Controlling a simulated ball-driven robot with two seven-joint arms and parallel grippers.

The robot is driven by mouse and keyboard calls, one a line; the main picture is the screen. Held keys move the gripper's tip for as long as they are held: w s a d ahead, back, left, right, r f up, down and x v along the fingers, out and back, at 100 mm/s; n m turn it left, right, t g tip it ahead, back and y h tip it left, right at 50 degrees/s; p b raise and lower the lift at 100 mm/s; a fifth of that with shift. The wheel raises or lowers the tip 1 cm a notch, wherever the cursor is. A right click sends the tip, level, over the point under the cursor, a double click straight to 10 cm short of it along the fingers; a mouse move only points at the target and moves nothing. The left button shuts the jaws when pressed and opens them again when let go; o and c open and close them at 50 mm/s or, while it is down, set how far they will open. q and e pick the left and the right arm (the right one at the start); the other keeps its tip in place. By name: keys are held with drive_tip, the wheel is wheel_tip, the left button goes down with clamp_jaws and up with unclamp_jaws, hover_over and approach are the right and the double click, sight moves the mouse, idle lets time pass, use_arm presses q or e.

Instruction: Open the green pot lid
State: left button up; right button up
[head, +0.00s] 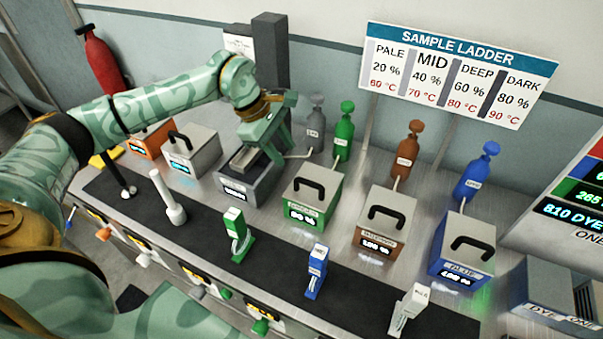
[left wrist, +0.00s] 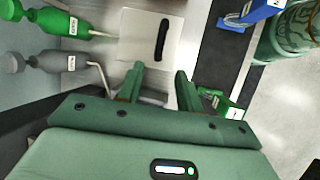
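The green pot (head: 308,212) stands on the counter, closed by a pale grey lid (head: 330,182) with a black bar handle (head: 308,188). In the left wrist view the lid (left wrist: 135,42) lies just beyond the fingertips, its black handle (left wrist: 162,40) to the right of its middle. My left gripper (head: 266,156) is over the dark grey pot, left of the green pot. In the left wrist view its two fingers (left wrist: 165,80) are apart with nothing between them. The gripper hides part of the grey pot's top. My right gripper is not in view.
A green bottle (head: 343,128) and a grey bottle (head: 315,125) stand behind. A brown pot (head: 385,232) and a blue pot (head: 460,250) stand to the right. A green dispenser (head: 237,235) and a blue one (head: 316,270) stand in front on the dark mat (head: 275,265).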

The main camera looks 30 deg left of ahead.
sight(305, 180)
use_arm(q)
drive_tip(key=x, duration=1)
clamp_jaws()
